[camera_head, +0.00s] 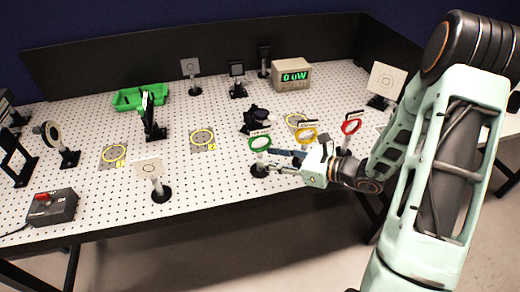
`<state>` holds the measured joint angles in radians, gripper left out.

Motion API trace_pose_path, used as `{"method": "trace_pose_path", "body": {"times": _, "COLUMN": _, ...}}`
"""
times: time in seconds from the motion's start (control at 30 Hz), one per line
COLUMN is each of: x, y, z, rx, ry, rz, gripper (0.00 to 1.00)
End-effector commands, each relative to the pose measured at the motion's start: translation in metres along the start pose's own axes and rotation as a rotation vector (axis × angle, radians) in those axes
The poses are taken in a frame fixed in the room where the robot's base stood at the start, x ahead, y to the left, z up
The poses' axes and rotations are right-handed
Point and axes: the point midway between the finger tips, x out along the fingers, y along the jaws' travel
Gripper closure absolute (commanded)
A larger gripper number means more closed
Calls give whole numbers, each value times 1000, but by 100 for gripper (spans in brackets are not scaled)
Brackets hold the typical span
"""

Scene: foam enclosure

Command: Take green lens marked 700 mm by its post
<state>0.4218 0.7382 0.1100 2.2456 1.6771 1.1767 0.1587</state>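The green-rimmed lens (260,143) stands upright on a short post with a round black base (259,171), near the front edge of the perforated table. A small label sits above its ring, too small to read. My gripper (270,161) reaches in from the right, with its fingertips at the post below the green ring. The fingers look spread apart, one farther back and one nearer the camera. I cannot tell whether they touch the post. A yellow-rimmed lens (306,135) and a red-rimmed lens (351,127) stand to the right, their lower parts partly hidden by my gripper and arm.
A black mount (256,119) stands just behind the green lens. Yellow ring marks (202,137) lie on the perforated table (215,185). A power meter (292,76) and a green tray (140,96) are farther back.

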Motion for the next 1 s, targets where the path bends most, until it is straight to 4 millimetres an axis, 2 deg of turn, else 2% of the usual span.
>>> {"method": "trace_pose_path", "body": {"times": 0.1, "x": 21, "y": 2, "z": 1, "rx": -1, "ry": 0, "rz": 5, "gripper": 66}}
{"method": "trace_pose_path", "body": {"times": 0.23, "x": 36, "y": 1, "z": 1, "rx": 0, "ry": 0, "rz": 3, "gripper": 66}}
{"method": "trace_pose_path", "body": {"times": 0.53, "x": 40, "y": 0, "z": 0, "rx": -1, "ry": 0, "rz": 0, "gripper": 66}}
{"method": "trace_pose_path", "body": {"times": 0.83, "x": 40, "y": 0, "z": 0, "rx": -1, "ry": 0, "rz": 1, "gripper": 99}}
{"method": "trace_pose_path", "body": {"times": 1.0, "x": 40, "y": 0, "z": 0, "rx": -1, "ry": 0, "rz": 1, "gripper": 100}}
